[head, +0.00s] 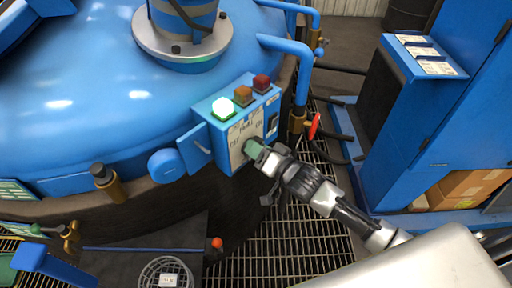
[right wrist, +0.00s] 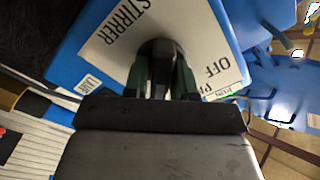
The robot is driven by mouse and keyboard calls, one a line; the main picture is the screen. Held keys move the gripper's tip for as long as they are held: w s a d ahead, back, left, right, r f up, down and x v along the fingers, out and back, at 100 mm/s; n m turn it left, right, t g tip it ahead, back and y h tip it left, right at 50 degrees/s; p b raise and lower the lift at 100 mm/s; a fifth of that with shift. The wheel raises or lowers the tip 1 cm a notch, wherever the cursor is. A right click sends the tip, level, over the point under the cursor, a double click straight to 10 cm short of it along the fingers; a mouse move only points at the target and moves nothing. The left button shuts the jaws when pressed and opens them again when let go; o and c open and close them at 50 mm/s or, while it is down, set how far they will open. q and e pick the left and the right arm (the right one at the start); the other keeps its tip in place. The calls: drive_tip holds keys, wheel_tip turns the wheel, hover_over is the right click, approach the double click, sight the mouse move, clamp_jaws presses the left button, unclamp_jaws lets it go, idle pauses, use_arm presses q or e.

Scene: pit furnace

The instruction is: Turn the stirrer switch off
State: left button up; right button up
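The stirrer switch (right wrist: 160,52) is a dark round knob on a pale plate, with STIRRER printed to its left and OFF to its right in the right wrist view. The plate is on the front of a blue control box (head: 211,158) in the head view. My right gripper (head: 256,152) is at this plate and hides the knob there. In the right wrist view its two green-tipped fingers (right wrist: 161,80) stand on either side of the knob, close against it. The knob's pointer is mostly hidden. My left gripper is not in view.
On top of the box are a lit green lamp (head: 223,108), an amber lamp (head: 243,96) and a red lamp (head: 261,83). A blue pipe (head: 303,75) and a red-handled valve (head: 314,126) stand just right. The large blue furnace lid (head: 90,90) fills the left.

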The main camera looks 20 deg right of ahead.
clamp_jaws()
drive_tip(key=n+p, duration=0.1)
drive_tip(key=n, duration=0.2)
drive_tip(key=shift+r+n+p, duration=0.2)
drive_tip(key=shift+n+p, duration=0.2)
drive_tip(key=n+p, duration=0.1)
drive_tip(key=n, duration=0.3)
drive_tip(key=shift+a+n, duration=0.15)
drive_tip(key=shift+n, duration=0.15)
drive_tip(key=n, duration=0.4)
drive_tip(key=shift+s+a+f+n+p, duration=0.1)
drive_tip(key=shift+s+n+p, duration=0.05)
drive_tip(key=shift+n+p, duration=0.2)
drive_tip(key=n, duration=0.4)
drive_tip(key=shift+a+n, duration=0.1)
drive_tip(key=shift+n, duration=0.25)
drive_tip(key=shift+f, duration=0.1)
